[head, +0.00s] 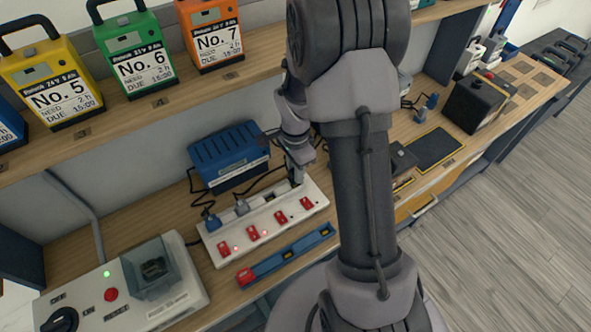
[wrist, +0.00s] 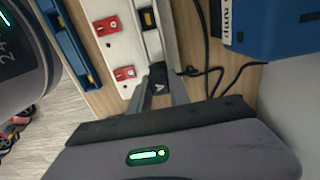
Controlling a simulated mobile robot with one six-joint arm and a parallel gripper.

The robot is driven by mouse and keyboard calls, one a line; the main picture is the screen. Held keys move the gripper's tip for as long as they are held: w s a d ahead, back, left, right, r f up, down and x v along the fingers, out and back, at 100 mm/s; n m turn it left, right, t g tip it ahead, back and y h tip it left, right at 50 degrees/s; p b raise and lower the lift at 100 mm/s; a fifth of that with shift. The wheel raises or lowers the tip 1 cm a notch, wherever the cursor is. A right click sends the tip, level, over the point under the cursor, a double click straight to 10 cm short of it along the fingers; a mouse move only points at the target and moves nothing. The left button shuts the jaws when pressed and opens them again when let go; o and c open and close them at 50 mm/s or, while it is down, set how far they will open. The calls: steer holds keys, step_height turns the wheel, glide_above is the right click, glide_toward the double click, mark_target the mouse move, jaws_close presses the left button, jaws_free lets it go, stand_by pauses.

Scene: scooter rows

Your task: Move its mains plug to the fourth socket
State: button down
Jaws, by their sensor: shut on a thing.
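The white power strip (head: 262,232) lies on the bench with a row of sockets and several red switches; it also shows in the wrist view (wrist: 118,48). My gripper (head: 296,178) is at the strip's right end, over the fourth socket. In the wrist view my gripper (wrist: 159,82) is shut on a dark plug (wrist: 158,77), level with the end switch (wrist: 123,72). The fingers hide the socket under it; I cannot tell whether the plug is seated.
A blue charger box (head: 230,157) stands behind the strip, with black cables (wrist: 200,72) close by. A blue level-like bar (head: 286,255) lies in front. A grey control box (head: 120,290) stands at left. Numbered packs (head: 137,65) stand on the shelf above.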

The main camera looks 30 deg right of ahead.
steer(key=shift+f+b, duration=0.8)
steer(key=shift+f, duration=0.15)
steer(key=c, duration=1.1)
jaws_free()
steer(key=shift+c, duration=0.2)
step_height(320, 180, up, 17)
steer(key=p, duration=0.6)
steer(key=shift+r, duration=0.2)
